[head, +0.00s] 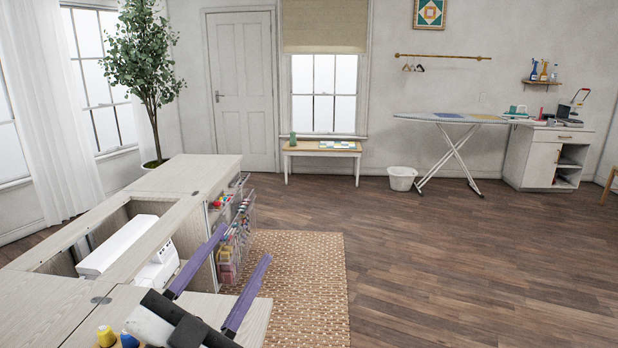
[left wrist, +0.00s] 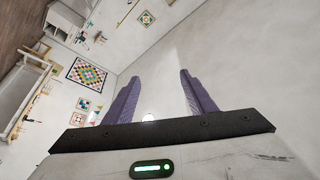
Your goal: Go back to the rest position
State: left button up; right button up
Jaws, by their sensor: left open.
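My left gripper (head: 232,268) reaches in from the bottom left of the head view, over the front part of the sewing cabinet (head: 60,310). Its two purple fingers are wide apart with nothing between them. In the left wrist view the same open fingers (left wrist: 160,90) point at bare wall and ceiling. The white sewing machine (head: 118,245) sits in the cabinet's opening, to the left of the gripper. My right gripper is not seen in either view.
Clear organisers with thread (head: 235,235) hang on the cabinet's open side, close behind the fingers. Thread spools (head: 106,336) stand at the bottom left. A woven rug (head: 310,275) lies beside the cabinet. The wooden floor (head: 460,260) to the right is clear up to the ironing board (head: 452,118).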

pick_arm(q)
jog(key=s+a+f+n+g+y, duration=0.2)
jog(key=a+f+n+g+y, duration=0.15)
jog(key=f, duration=0.45)
jog(key=s+a+f+n+g+y, duration=0.2)
jog(key=s+a+f+n+y, duration=0.15)
jog(key=f, duration=0.35)
jog(key=s+a+f+n+g+y, duration=0.1)
jog(key=a+f+n+g+y, duration=0.2)
jog(key=f, duration=0.5)
jog(key=s+a+f+g+h, duration=0.1)
jog(key=s+f+g, duration=0.4)
jog(key=s, duration=0.5)
jog(key=s+a+f+g+h, duration=0.1)
jog(key=s+f+g, duration=0.2)
jog(key=s+f, duration=0.55)
jog(key=w+d+f+t+b, duration=0.1)
jog(key=d+f+b, duration=0.1)
jog(key=f, duration=0.4)
jog(key=w+d+f+t+h+b, duration=0.1)
jog(key=d+f+t+b, duration=0.1)
jog(key=f+b, duration=0.2)
jog(key=w+d+f+t+h+b, duration=0.1)
jog(key=f+b, duration=0.3)
jog(key=f, duration=0.4)
jog(key=shift+w+d+f+t, duration=0.35)
jog(key=shift+d+t, duration=0.1)
jog(key=shift+d, duration=0.4)
jog(key=shift+r, duration=0.1)
